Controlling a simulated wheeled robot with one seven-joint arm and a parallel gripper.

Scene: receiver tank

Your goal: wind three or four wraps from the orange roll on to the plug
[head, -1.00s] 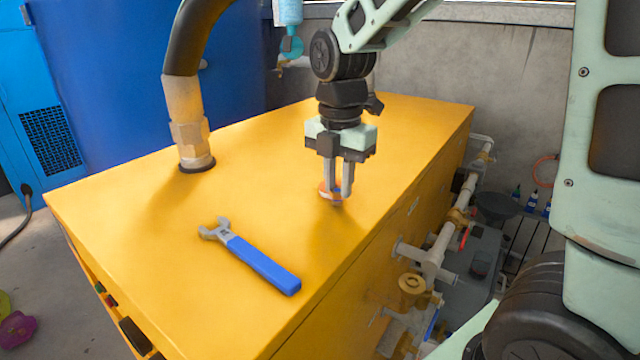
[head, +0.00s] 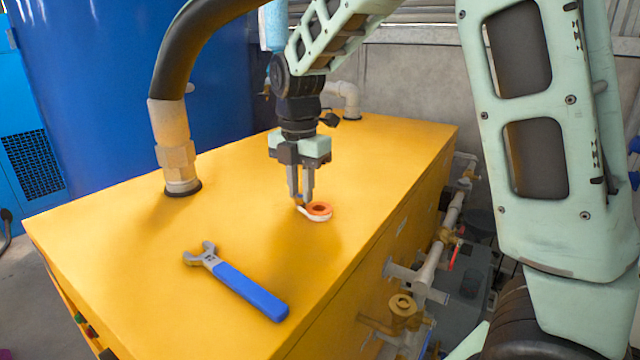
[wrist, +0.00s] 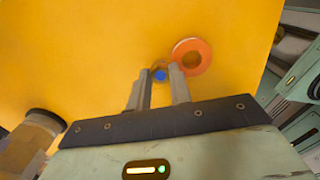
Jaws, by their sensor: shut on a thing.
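The orange roll (head: 319,210) lies flat on the yellow cabinet top, with a pale side and a short pale strip at its left edge. It also shows in the wrist view (wrist: 192,57), just right of the fingertips. My gripper (head: 301,200) is low over the top, left of the roll. Its fingers (wrist: 158,80) are shut on a small brass-coloured piece with a blue end (wrist: 160,74), which I take to be the plug. The fingers hide most of the plug. I cannot tell whether the pale strip touches it.
A blue-handled spanner (head: 245,288) lies toward the front of the cabinet top (head: 120,270). A thick black hose with a pale fitting (head: 178,160) rises at left. Pipes and valves (head: 405,305) run along the right side. The top between spanner and gripper is clear.

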